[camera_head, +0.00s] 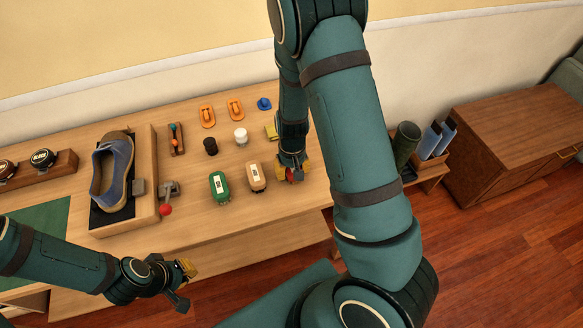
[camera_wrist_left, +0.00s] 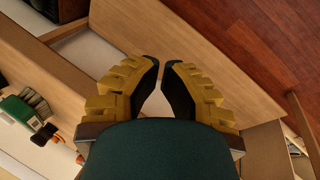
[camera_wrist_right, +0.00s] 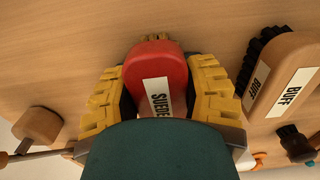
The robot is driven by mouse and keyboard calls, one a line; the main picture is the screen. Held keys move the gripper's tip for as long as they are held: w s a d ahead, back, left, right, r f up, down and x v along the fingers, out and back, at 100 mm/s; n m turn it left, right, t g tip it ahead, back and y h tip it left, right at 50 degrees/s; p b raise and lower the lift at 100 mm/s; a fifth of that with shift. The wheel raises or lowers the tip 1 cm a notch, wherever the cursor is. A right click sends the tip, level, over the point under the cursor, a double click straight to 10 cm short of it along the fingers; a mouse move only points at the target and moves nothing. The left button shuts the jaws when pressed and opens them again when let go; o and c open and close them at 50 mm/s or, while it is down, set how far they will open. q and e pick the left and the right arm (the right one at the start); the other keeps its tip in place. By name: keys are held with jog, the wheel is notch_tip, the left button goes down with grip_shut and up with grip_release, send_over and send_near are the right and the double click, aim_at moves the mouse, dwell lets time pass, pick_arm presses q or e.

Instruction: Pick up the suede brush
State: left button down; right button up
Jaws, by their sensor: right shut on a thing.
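The suede brush (camera_wrist_right: 155,68) is red with a white label reading SUEDE. In the right wrist view it sits between the yellow fingers of my right gripper (camera_wrist_right: 165,85), which is shut on it. In the head view the right gripper (camera_head: 292,172) is low at the table's front right, with a bit of red showing and the rest hidden. I cannot tell whether the brush touches the table. My left gripper (camera_head: 185,272) is in front of the table's front edge, and its fingertips in the left wrist view (camera_wrist_left: 163,70) are a little apart with nothing between them.
A beige BUFF brush (camera_head: 256,177) and a green brush (camera_head: 220,187) stand left of the right gripper on the table (camera_head: 180,235). A blue shoe (camera_head: 110,172) rests on a wooden stand further left. A dark green cylinder (camera_head: 405,142) stands to the right.

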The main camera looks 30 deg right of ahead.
notch_tip(320, 180, up, 10)
jog(key=p, duration=0.3)
dwell(0.3)
